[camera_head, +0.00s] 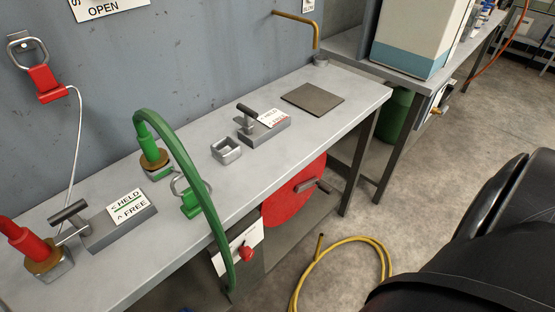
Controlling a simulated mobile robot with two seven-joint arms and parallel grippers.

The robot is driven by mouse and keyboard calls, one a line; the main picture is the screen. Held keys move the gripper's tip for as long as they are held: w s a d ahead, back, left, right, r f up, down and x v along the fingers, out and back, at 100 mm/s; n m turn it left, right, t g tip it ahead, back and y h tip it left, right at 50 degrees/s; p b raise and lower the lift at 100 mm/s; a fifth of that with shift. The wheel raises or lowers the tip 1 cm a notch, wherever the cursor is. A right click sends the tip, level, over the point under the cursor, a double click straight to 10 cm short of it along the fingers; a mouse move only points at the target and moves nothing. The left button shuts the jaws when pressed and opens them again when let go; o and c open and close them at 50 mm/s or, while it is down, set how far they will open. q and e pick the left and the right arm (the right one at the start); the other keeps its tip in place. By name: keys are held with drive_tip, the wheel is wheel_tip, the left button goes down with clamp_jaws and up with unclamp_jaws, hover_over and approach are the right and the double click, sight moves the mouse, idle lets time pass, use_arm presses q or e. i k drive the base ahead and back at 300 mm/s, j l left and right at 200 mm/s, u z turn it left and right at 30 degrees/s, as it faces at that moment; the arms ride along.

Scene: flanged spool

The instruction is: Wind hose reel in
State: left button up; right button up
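The hose reel is a red disc (293,192) below the front edge of the grey bench. A grey crank handle (312,184) sticks out from its face. A yellow hose (345,242) lies in a loose curve on the floor in front of the reel, with one end raised near the reel. Its link to the reel is not visible. Neither my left gripper nor my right gripper shows in this view.
The bench (345,85) carries two blocks with dark T-handles, a near block (122,228) and a far block (265,134), both labelled HELD and FREE. A green hose (190,165) arches over the front edge. A red knob (246,253) sits below.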

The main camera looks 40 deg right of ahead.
sight(276, 209)
drive_tip(key=l+u, duration=0.35)
drive_tip(key=l, duration=0.15)
drive_tip(key=l+u, duration=0.3)
drive_tip(key=l, duration=0.2)
drive_tip(key=k+l+u, duration=0.1)
drive_tip(key=l+u, duration=0.25)
drive_tip(key=k+l+u, duration=0.15)
drive_tip(key=l+u, duration=0.15)
drive_tip(key=l, duration=0.3)
